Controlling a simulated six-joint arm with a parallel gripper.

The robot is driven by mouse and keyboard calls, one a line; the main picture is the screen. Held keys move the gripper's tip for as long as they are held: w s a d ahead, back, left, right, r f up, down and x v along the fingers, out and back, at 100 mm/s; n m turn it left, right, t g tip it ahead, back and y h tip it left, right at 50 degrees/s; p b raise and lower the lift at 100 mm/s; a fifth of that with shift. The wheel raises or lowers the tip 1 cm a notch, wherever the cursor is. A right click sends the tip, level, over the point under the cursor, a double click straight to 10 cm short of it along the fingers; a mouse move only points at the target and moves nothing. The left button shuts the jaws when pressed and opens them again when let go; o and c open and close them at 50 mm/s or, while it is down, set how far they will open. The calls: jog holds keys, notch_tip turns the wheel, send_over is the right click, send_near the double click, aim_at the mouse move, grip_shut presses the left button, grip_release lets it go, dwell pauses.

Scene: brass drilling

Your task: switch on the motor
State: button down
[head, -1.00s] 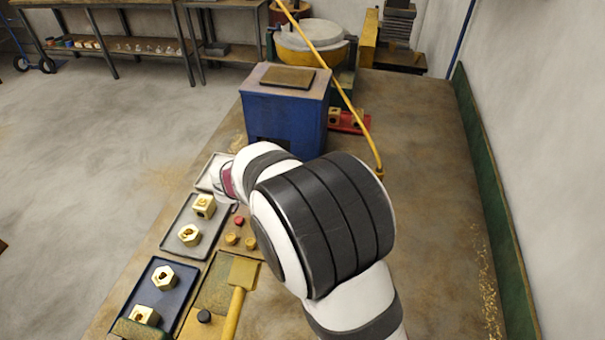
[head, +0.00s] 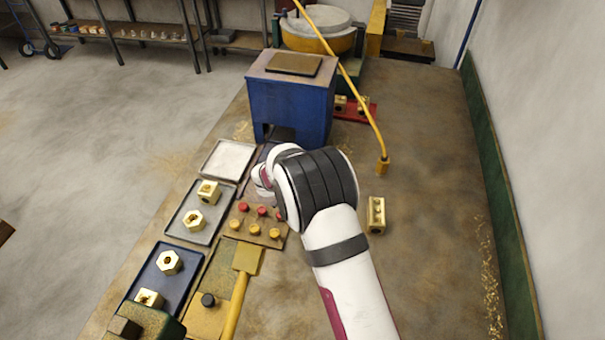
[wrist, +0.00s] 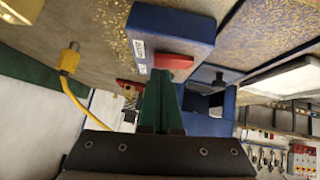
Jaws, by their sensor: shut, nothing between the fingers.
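In the wrist view a blue switch box (wrist: 190,27) with small white labels carries a red switch bar (wrist: 172,62). My gripper (wrist: 163,76) shows as two green fingers pressed together and empty. Its tips are right at the red bar in the picture; I cannot tell whether they touch it. In the head view my own wrist hides the fingers and the switch. A tall blue cabinet (head: 292,112) stands just beyond my wrist.
A wooden block with red and yellow knobs (head: 256,232) lies left of my arm. Trays (head: 182,237) with brass parts line the left edge. A brass block (head: 376,215) lies right of my arm. A yellow pole (head: 362,105) leans behind.

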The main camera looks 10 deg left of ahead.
jog(key=shift+f, duration=0.15)
jog(key=shift+d+f, duration=0.2)
jog(key=shift+f, duration=0.15)
jog(key=shift+a+r, duration=0.2)
jog(key=shift+a, duration=0.65)
jog(key=shift+r, duration=0.1)
jog(key=r, duration=0.4)
jog(key=shift+s+a+r, duration=0.2)
jog(key=shift+a, duration=0.15)
jog(key=d+v, duration=0.1)
jog(key=v, duration=0.8)
jog(key=shift+s+a, duration=0.15)
jog(key=shift+a, duration=0.35)
